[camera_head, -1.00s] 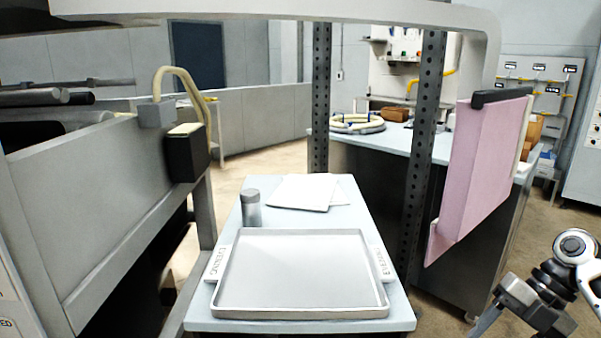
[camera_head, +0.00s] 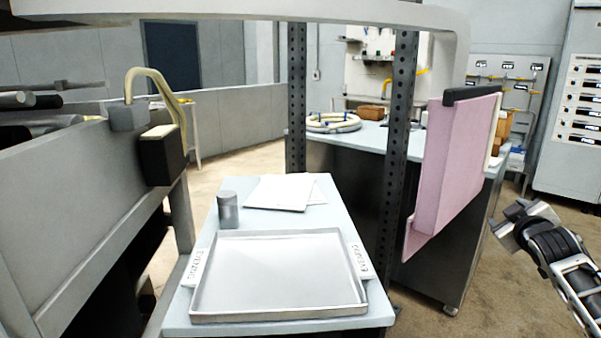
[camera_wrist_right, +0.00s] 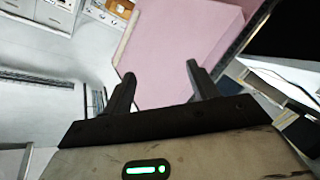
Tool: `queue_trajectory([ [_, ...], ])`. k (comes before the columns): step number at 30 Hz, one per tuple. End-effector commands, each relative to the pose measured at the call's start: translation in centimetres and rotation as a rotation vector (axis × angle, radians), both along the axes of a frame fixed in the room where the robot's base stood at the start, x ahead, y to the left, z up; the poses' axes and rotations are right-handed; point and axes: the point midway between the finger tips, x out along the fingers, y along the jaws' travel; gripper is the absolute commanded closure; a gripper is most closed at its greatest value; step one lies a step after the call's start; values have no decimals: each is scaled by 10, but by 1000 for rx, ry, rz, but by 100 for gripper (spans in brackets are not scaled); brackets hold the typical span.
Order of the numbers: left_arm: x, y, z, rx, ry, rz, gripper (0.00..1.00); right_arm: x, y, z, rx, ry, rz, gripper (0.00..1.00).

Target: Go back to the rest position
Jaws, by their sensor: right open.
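My right gripper (camera_head: 520,222) is at the right side of the head view, raised over the floor, right of the pink panel and clear of the tables. In the right wrist view its two dark fingers (camera_wrist_right: 160,82) stand apart with nothing between them. The pink panel (camera_wrist_right: 180,45) shows beyond the fingertips there; I cannot tell the exact gap. My left gripper is in neither view.
A metal tray (camera_head: 280,310) lies on the pale table (camera_head: 335,215) with a grey canister (camera_head: 228,210) and white sheets (camera_head: 280,192) behind it. The pink panel (camera_head: 450,165) hangs right of the perforated posts (camera_head: 398,140). Open floor (camera_head: 540,290) lies at the right.

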Motion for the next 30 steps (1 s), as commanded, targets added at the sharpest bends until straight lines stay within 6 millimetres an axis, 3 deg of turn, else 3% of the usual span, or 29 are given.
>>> queue_trajectory([
  [3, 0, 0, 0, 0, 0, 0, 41, 5, 6, 34, 69, -215, 24, 41],
  [8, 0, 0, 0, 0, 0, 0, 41, -7, 60, -44, 125, -113, 100, 41],
  [14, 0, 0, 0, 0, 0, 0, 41, -50, 136, -141, 222, 16, 195, 41],
  [17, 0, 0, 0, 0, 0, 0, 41, -87, 180, -190, 292, 91, 239, 41],
  [21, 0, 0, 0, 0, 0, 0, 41, -153, 240, -248, 411, 191, 283, 41],
  [25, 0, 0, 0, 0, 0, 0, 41, -213, 286, -280, 520, 268, 299, 41],
  [30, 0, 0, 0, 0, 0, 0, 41, -280, 327, -299, 642, 342, 291, 41],
])
